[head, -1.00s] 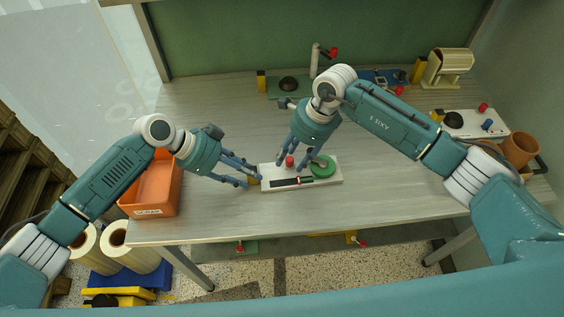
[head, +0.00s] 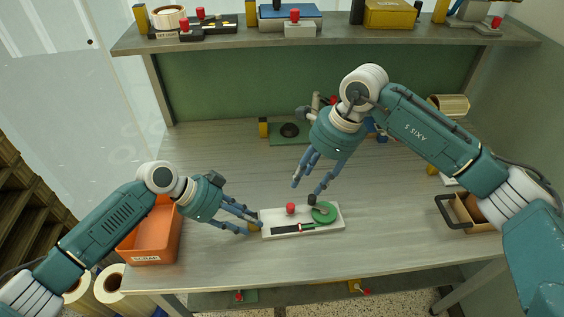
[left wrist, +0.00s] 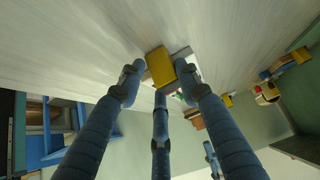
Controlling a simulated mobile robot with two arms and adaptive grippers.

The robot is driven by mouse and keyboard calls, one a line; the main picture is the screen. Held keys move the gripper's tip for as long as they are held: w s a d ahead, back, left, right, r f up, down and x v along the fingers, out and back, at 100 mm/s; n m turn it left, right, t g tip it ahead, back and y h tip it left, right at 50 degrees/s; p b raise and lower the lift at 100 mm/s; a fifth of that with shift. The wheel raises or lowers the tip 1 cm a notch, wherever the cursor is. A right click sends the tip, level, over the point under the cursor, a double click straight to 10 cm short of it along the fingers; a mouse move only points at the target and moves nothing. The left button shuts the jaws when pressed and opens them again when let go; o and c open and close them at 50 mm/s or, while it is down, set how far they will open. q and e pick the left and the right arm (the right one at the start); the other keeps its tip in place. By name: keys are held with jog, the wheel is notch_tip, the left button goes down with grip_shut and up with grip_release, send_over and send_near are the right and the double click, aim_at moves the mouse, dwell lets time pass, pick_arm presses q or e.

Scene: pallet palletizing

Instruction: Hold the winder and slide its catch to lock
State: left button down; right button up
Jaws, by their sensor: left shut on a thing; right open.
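The winder is a white board (head: 280,233) on the table with a green disc (head: 328,214) and a black crank knob (head: 312,200). A red knob (head: 291,208) stands beside the disc. A dark slot (head: 287,230) along the front has a green and red catch (head: 307,226) towards its right end. My left gripper (head: 251,222) is shut on the yellow block (head: 254,227) at the board's left end; the left wrist view shows this yellow block (left wrist: 160,66) between my fingers. My right gripper (head: 308,186) is open and empty, above and behind the disc.
An orange bin (head: 150,247) stands at the table's left. A green board (head: 284,138) lies at the back. A tan box with a black handle (head: 463,214) is at the right. A loaded shelf (head: 330,42) runs above the back. The table in front of the winder is clear.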

pick_arm(q)
jog(key=c, duration=1.1)
grip_release()
jog(key=shift+a, duration=0.1)
jog(key=v, duration=1.1)
jog(key=shift+a+r, duration=0.2)
jog(key=shift+r, duration=0.15)
